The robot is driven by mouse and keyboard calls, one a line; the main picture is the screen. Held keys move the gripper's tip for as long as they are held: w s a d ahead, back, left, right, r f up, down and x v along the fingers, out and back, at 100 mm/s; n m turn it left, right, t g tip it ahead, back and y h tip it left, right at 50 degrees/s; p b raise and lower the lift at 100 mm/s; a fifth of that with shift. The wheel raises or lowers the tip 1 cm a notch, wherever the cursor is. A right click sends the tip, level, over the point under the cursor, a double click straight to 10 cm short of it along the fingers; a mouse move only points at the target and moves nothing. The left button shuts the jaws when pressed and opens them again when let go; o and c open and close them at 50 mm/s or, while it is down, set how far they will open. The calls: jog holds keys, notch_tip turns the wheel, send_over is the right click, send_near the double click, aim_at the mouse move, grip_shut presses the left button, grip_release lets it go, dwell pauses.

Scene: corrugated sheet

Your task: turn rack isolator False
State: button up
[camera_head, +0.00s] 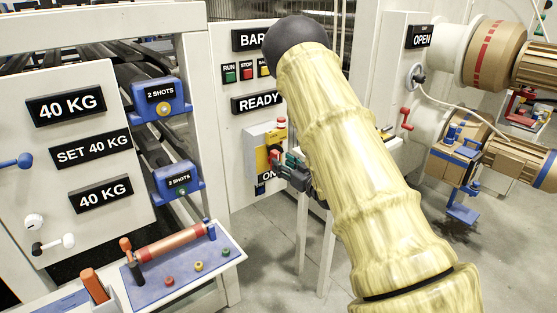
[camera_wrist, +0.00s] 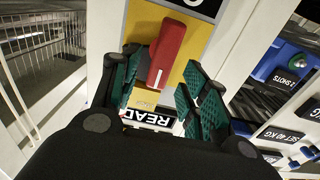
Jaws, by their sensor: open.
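The rack isolator is a grey box (camera_head: 252,140) with a yellow plate, on the white panel under the READY sign. Its red handle (camera_wrist: 167,50) shows in the wrist view in front of the yellow plate (camera_wrist: 140,25), long and slightly tilted from upright in the picture. My gripper (camera_head: 287,170) is at the front of the box and partly hides the plate and the handle in the head view. In the wrist view my gripper (camera_wrist: 160,92) is open, with one green-padded finger on each side of the handle's lower end and gaps visible. A label reading ON sits below, partly hidden.
A READY sign (camera_head: 257,103) and RUN and STOP buttons (camera_head: 238,75) are above the box. A shelf (camera_head: 190,265) with a red roller stands lower left. White posts (camera_head: 325,255) stand under the panel. A red crank (camera_head: 406,118) is to the right.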

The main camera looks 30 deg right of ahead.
aim_at(278, 157)
jog(key=shift+w+a, duration=0.2)
jog(key=shift+w, duration=1.6)
grip_shut()
